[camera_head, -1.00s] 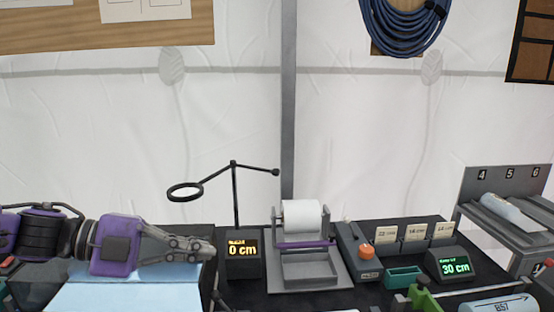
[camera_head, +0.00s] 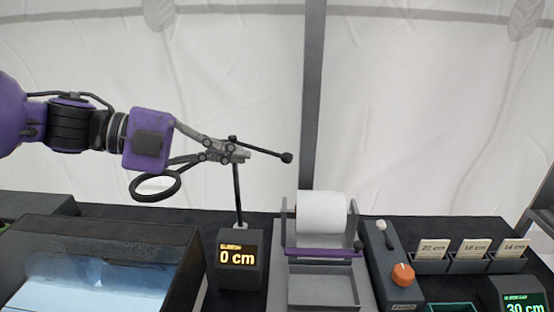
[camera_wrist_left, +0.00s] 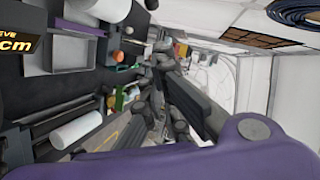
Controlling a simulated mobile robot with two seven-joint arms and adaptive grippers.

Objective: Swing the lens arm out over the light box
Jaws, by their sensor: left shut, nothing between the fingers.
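The lens arm (camera_head: 264,151) is a thin black bar on top of an upright post (camera_head: 238,195). It has a round lens ring (camera_head: 133,188) at its left end and a ball knob (camera_head: 287,157) at its right end. The light box (camera_head: 85,280) lies at lower left with a pale blue top in a dark frame. The ring hangs above its far right part in the picture. My left gripper (camera_head: 242,156) is shut and empty at the post top, covering the arm's middle; I cannot tell whether it touches. Its fingers also show in the left wrist view (camera_wrist_left: 158,68).
A display reading 0 cm (camera_head: 239,258) stands at the post's foot. To its right are a white roll (camera_head: 321,211) in a grey holder, an orange knob (camera_head: 403,274), and several number cards (camera_head: 432,251). Open air lies above the bench.

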